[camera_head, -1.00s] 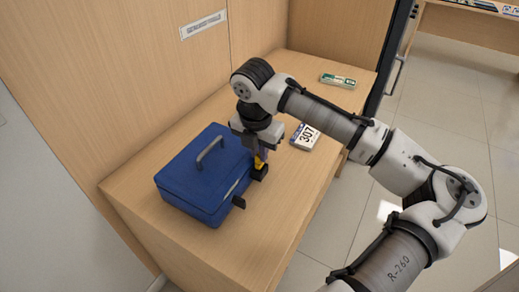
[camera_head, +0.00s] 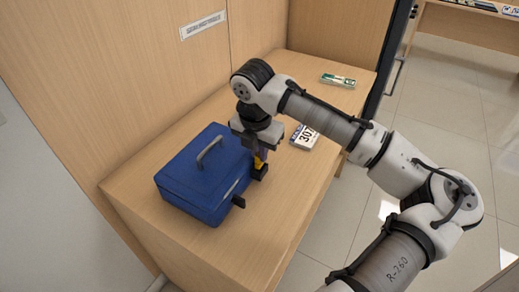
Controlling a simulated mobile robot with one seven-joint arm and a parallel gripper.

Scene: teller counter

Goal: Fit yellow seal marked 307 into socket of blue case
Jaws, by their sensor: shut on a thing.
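The blue case (camera_head: 205,178) with a grey handle on its lid stands closed on the wooden counter. Two dark blocks stick out from its front side: one at the lower corner (camera_head: 239,202) and one near my gripper (camera_head: 261,171). My gripper (camera_head: 259,159) points down beside the case's right end and is shut on the small yellow seal (camera_head: 258,162). The seal is mostly covered by the fingers, and no number on it can be read. It is close to the dark block; I cannot tell if they touch.
The wooden counter (camera_head: 265,230) is bare in front of the case. A green and white packet (camera_head: 338,80) lies at its far end. A wooden wall panel with a label strip (camera_head: 203,25) rises behind the case.

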